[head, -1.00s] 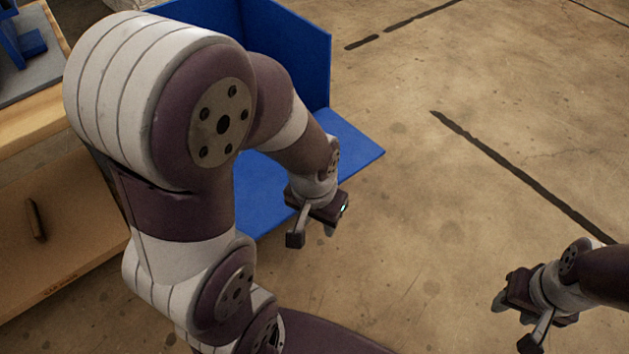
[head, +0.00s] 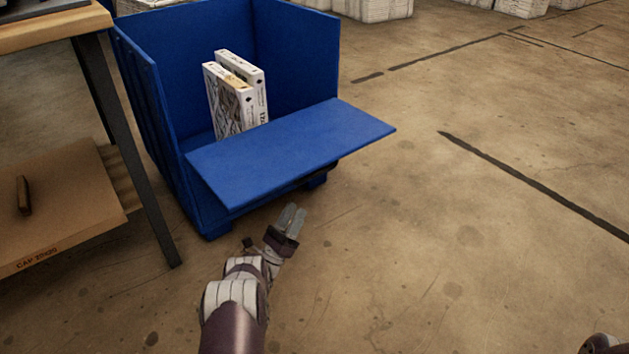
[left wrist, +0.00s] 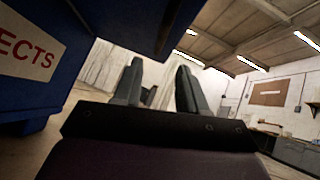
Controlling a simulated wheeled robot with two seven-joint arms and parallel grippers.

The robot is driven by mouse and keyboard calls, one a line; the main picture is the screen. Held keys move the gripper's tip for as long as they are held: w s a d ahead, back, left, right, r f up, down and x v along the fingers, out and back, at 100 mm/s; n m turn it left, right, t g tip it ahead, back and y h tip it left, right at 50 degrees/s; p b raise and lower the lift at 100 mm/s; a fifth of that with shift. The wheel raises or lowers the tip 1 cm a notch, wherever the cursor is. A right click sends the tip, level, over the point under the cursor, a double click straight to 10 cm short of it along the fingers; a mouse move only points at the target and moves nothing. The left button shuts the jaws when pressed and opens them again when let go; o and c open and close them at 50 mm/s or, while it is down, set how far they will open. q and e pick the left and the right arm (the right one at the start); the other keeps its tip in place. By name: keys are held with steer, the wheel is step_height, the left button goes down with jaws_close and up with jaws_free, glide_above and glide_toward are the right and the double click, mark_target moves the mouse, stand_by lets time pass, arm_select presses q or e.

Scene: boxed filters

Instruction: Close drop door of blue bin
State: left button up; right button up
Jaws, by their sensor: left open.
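The blue bin (head: 165,100) stands on the floor at the upper left of the head view. Its drop door (head: 290,150) is folded down and sticks out roughly level toward me. My left gripper (head: 292,216) is open and empty, below and in front of the door's near edge. In the left wrist view the open fingers (left wrist: 160,88) point up past the dark underside of the door (left wrist: 135,20), with the bin's lettered wall (left wrist: 30,60) at the left. Only a bit of my right arm shows at the lower right of the head view; its gripper is out of frame.
Two white boxed filters (head: 235,95) stand upright inside the bin. A wooden workbench (head: 55,28) with a dark leg and lower shelf (head: 60,205) is close on the bin's left. Pale stacks (head: 375,8) stand at the back. The floor right of the bin is clear.

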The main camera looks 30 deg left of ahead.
mark_target(315, 173)
arm_select(q)
steer(key=b+x, duration=0.5)
steer(key=x, duration=0.6)
steer(key=shift+w+r, duration=0.2)
steer(key=shift+r, duration=0.1)
steer(key=shift+w+d+r, duration=0.1)
steer(key=shift+w+r, duration=0.15)
steer(key=shift+r, duration=0.15)
jaws_close()
